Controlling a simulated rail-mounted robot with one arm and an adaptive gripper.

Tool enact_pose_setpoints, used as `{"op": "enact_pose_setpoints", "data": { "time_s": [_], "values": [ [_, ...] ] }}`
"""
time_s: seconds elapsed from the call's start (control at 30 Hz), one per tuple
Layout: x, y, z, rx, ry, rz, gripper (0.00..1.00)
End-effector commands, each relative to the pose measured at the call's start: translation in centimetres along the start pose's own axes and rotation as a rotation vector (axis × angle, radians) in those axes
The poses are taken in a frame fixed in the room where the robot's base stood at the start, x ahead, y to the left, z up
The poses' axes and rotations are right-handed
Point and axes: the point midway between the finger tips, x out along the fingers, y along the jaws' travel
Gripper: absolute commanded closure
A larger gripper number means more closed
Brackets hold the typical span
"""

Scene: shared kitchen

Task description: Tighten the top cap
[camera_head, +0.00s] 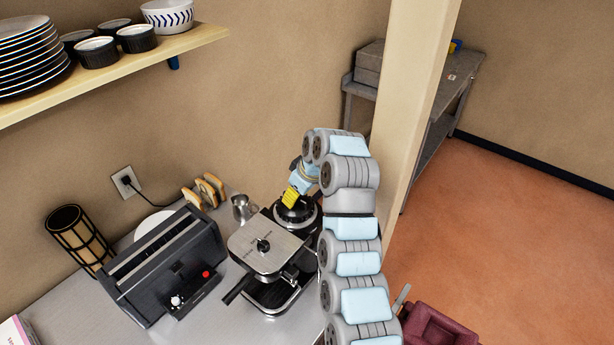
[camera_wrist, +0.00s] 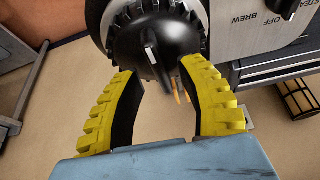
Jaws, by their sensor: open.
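The black, ribbed top cap (camera_head: 299,214) sits on the round top of the espresso machine (camera_head: 262,244), at its back right. In the wrist view, the cap (camera_wrist: 172,42) is a dark dome with a raised bar across its middle. My gripper (camera_head: 291,198) is above the cap in the head view and hides part of it. In the wrist view, my gripper's yellow, toothed fingers (camera_wrist: 158,72) are spread apart, with the near part of the cap between their tips. I cannot tell whether either finger touches the cap.
A dark toaster (camera_head: 165,262) stands left of the machine. A metal pitcher (camera_head: 242,208) and a rack of toast (camera_head: 206,190) are behind. A pillar (camera_head: 415,100) rises at the right. A shelf with plates (camera_head: 30,55) hangs at the upper left.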

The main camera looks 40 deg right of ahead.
Motion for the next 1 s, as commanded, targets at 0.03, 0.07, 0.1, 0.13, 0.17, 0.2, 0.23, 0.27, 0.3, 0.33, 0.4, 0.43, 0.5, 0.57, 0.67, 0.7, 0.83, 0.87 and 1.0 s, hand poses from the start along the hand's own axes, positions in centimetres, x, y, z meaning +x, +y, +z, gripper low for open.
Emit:
{"op": "enact_pose_setpoints", "data": {
  "time_s": [0.03, 0.07, 0.1, 0.13, 0.17, 0.2, 0.23, 0.27, 0.3, 0.33, 0.4, 0.43, 0.5, 0.57, 0.67, 0.7, 0.83, 0.87, 1.0],
  "values": [
    [-0.3, 0.1, 0.0, 0.001, 0.001, 0.001, 0.61],
    [-0.5, 0.1, 0.1, 0.002, 0.001, 0.002, 0.61],
    [-0.8, 0.0, 0.0, 0.0, 0.001, 0.001, 0.61],
    [-0.9, 0.0, 0.0, 0.0, 0.001, 0.001, 0.61],
    [-1.1, 0.1, 0.1, 0.001, 0.001, 0.003, 0.61],
    [-1.4, 0.1, 0.1, 0.0, 0.001, 0.003, 0.61],
    [-1.6, 0.0, 0.0, -0.001, 0.001, 0.003, 0.61],
    [-1.9, 0.1, 0.1, 0.0, 0.001, 0.004, 0.61],
    [-2.2, 0.1, 0.1, 0.001, 0.001, 0.004, 0.61],
    [-2.5, 0.1, 0.1, 0.001, 0.001, 0.003, 0.61],
    [-3.0, 0.1, 0.1, 0.001, 0.002, 0.003, 0.61],
    [-3.3, 0.1, 0.1, 0.0, 0.002, 0.002, 0.61],
    [-3.9, 0.1, 0.1, 0.0, 0.001, 0.003, 0.61],
    [-4.4, 0.1, 0.1, 0.0, 0.0, 0.004, 0.61],
    [-5.4, 0.1, 0.1, 0.0, 0.0, 0.004, 0.61],
    [-5.8, 0.1, 0.0, -0.001, 0.0, 0.004, 0.61],
    [-7.1, 0.1, 0.1, -0.002, -0.002, 0.004, 0.61],
    [-7.4, 0.0, 0.1, -0.003, -0.003, 0.004, 0.61],
    [-8.8, 0.1, 0.1, -0.001, 0.0, 0.004, 0.61]
  ]
}}
